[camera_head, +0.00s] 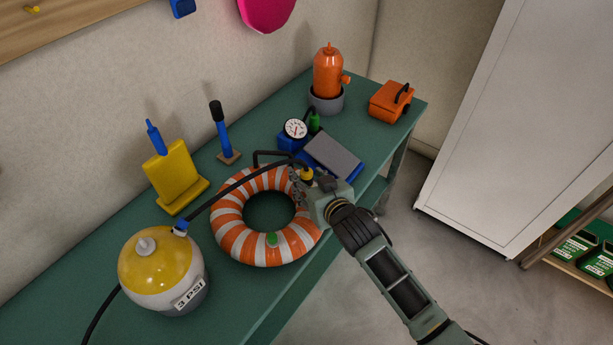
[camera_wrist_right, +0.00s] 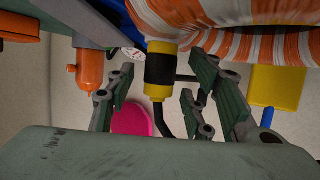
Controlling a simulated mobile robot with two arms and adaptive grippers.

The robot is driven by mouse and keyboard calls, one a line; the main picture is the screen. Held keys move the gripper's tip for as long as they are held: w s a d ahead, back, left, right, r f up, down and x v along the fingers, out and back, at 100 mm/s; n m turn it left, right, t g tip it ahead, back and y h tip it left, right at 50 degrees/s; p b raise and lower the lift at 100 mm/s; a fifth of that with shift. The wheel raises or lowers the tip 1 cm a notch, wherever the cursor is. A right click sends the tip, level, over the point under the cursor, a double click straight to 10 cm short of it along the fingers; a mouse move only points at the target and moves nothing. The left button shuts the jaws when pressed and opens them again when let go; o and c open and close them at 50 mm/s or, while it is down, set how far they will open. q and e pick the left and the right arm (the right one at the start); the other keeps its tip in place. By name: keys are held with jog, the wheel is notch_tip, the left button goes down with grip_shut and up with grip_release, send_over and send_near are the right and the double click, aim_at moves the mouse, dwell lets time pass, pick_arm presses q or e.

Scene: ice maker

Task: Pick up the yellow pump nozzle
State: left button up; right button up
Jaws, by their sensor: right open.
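The yellow pump nozzle (camera_head: 307,174) is at the right edge of the striped life ring (camera_head: 233,239), on the end of a black hose. In the right wrist view the nozzle (camera_wrist_right: 160,66) is yellow with a black band. My right gripper (camera_head: 298,183) is open at the nozzle. In the wrist view the nozzle lies between the fingers of the open gripper (camera_wrist_right: 155,98), with gaps visible on both sides. My left gripper is not in view.
A yellow-topped pump ball (camera_head: 150,262) stands at the front left of the green table (camera_head: 225,320). A yellow stand (camera_head: 175,177), a gauge (camera_head: 295,129), a grey-topped blue box (camera_head: 332,156), an orange bottle (camera_head: 327,75) and an orange case (camera_head: 390,102) also stand there.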

jog(key=shift+c, duration=0.3)
grip_shut()
